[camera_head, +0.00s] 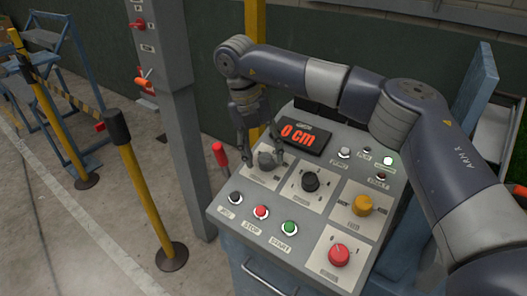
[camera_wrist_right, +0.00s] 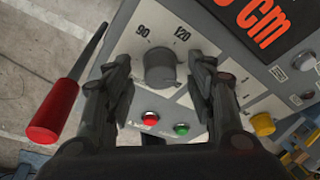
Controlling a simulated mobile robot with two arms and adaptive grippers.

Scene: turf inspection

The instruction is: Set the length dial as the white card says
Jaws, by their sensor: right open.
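A grey dial (camera_head: 266,160) sits on a pale plate at the upper left of the sloped control panel (camera_head: 225,222). In the right wrist view this dial (camera_wrist_right: 160,62) shows the marks 90 and 120 beside it. My right gripper (camera_head: 258,153) is at this dial, with its fingers (camera_wrist_right: 163,100) apart and one on either side of it. I cannot tell whether they touch it. The display (camera_head: 304,135) reads 0 cm in red. I cannot make out a white card with readable text. My left gripper is not in view.
A black knob (camera_head: 310,181), a yellow knob (camera_head: 362,205) and a red knob (camera_head: 339,254) share the panel. Red (camera_head: 261,212) and green (camera_head: 290,228) buttons line its front. A red-handled lever (camera_head: 219,153) stands at its left. A yellow post (camera_head: 147,195) stands farther left.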

